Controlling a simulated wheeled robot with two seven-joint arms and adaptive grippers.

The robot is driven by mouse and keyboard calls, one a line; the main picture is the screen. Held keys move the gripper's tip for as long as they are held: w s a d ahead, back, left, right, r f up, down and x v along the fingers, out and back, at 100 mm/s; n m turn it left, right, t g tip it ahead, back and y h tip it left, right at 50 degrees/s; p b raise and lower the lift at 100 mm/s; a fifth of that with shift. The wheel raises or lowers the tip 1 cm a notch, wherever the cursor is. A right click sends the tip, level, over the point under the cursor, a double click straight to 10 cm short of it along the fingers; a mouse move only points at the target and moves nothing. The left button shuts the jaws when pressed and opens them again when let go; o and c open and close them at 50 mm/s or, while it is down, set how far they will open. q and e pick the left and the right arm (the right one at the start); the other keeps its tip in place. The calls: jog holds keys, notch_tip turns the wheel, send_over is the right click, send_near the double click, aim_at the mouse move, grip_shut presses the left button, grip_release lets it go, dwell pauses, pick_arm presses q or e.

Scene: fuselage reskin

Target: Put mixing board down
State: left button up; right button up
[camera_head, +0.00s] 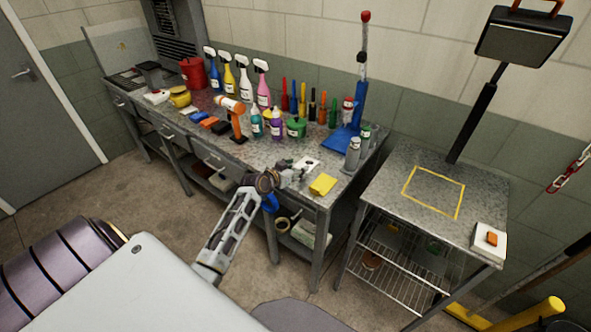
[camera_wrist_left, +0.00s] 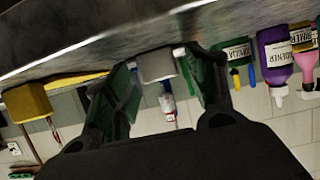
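The mixing board appears to be the small white board with a dark spot (camera_head: 307,163) near the front right of the long workbench (camera_head: 215,150). My left gripper (camera_head: 286,178) is at the bench's front edge, right beside the board. In the left wrist view, which is upside down, a grey block (camera_wrist_left: 156,66) fills the space between my left gripper's fingertips (camera_wrist_left: 158,70), with pale pads against both sides. It seems to be part of the board and lies close to the bench top. My right gripper is not in view.
Grey cans (camera_head: 353,153), a green tub (camera_head: 296,128) and bottles stand behind. A side table (camera_head: 400,185) at right has a yellow outlined square, bare inside, and a white pad (camera_head: 489,254) with an orange block.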

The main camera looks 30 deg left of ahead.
pick_arm(q)
jog(key=shift+r, duration=0.15)
jog(key=v, duration=1.2)
jog(key=shift+b, duration=0.4)
dwell(0.9)
